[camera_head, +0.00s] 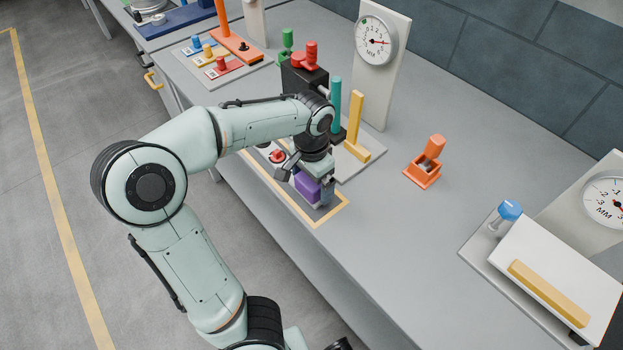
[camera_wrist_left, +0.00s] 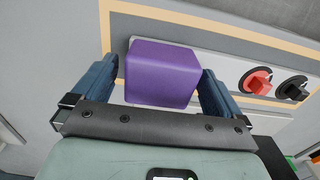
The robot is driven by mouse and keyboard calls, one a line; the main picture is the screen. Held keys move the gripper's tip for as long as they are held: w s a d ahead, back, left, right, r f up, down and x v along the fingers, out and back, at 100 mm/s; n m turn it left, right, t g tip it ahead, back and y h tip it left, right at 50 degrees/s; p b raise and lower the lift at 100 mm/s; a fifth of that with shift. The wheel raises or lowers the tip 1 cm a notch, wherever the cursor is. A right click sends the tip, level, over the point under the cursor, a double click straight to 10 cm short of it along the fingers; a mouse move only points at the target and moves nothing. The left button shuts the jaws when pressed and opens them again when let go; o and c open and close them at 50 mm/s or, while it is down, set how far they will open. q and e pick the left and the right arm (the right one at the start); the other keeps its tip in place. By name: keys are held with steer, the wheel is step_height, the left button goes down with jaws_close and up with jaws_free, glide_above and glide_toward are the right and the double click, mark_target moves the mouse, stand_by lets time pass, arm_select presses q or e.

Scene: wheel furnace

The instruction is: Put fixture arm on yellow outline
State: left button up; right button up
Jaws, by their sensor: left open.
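A purple block (camera_head: 307,188), which looks like the grip of the fixture arm, stands at the table's front edge within the yellow outline (camera_head: 334,217). In the left wrist view the purple block (camera_wrist_left: 161,73) sits on a pale flat plate, and the yellow outline (camera_wrist_left: 215,32) runs beyond it. My left gripper (camera_head: 305,185) is open, pointing down, with one finger on each side of the block. In the wrist view the left gripper (camera_wrist_left: 157,82) shows small gaps beside the block. The plate's near part is hidden.
Red and black knobs (camera_wrist_left: 275,84) lie right of the block in the wrist view. A teal post (camera_head: 335,103), a yellow bracket (camera_head: 357,128) and a dial gauge (camera_head: 376,42) stand behind the gripper. An orange fixture (camera_head: 427,163) stands to the right, with clear table before it.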

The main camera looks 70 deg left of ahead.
arm_select(q)
step_height(320, 180, up, 12)
steer(key=p, duration=0.2)
stand_by(0.8)
